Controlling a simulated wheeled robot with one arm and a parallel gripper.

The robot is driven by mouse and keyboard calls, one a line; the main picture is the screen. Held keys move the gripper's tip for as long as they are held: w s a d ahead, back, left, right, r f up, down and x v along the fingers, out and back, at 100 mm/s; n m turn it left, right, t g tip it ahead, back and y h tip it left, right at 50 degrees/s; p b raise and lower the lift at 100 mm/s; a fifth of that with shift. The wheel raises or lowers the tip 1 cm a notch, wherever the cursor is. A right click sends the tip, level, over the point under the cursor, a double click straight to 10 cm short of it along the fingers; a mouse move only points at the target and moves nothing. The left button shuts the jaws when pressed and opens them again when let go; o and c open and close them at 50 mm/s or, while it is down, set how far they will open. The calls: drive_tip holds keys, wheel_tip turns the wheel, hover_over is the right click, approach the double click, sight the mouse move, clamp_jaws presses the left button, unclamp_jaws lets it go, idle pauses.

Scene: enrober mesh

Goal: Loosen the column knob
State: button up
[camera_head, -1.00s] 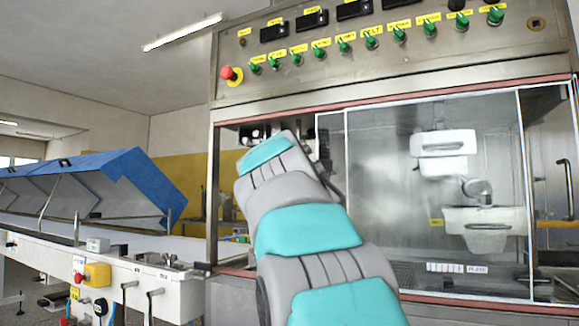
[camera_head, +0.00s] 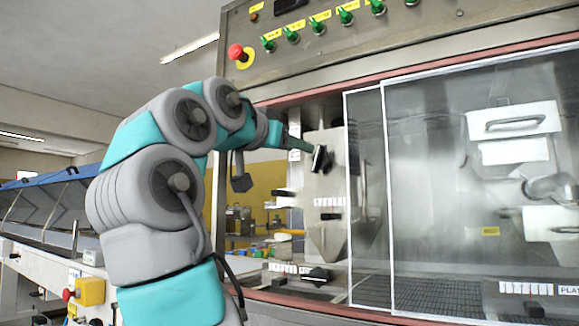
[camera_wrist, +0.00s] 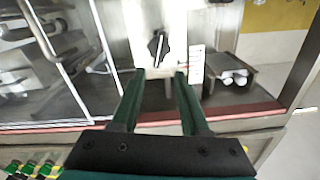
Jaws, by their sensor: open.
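The column knob (camera_head: 320,158) is a black handle on a pale metal column plate inside the machine's open left bay. In the wrist view the knob (camera_wrist: 157,45) shows tilted, beyond and roughly between my fingertips. My gripper (camera_wrist: 160,77) has two green fingers spread apart with nothing between them. In the head view my gripper (camera_head: 300,145) reaches into the bay from the left, with its tips close to the knob. There is a gap to the knob in the wrist view; I cannot tell its exact depth.
A clear sliding panel (camera_head: 365,200) with a white edge stands right of the column. The green-knobbed control panel (camera_head: 330,25) with a red stop button (camera_head: 237,52) runs above the bay. A lower black handle (camera_head: 317,275) sits beneath the column. A blue-covered conveyor (camera_head: 45,195) lies left.

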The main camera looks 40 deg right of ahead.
sight(316, 158)
drive_tip(key=shift+m, duration=0.5)
drive_tip(key=x, duration=0.5)
drive_tip(key=f+p+x, duration=0.1)
drive_tip(key=x, duration=0.1)
drive_tip(key=shift+d, duration=0.4)
clamp_jaws()
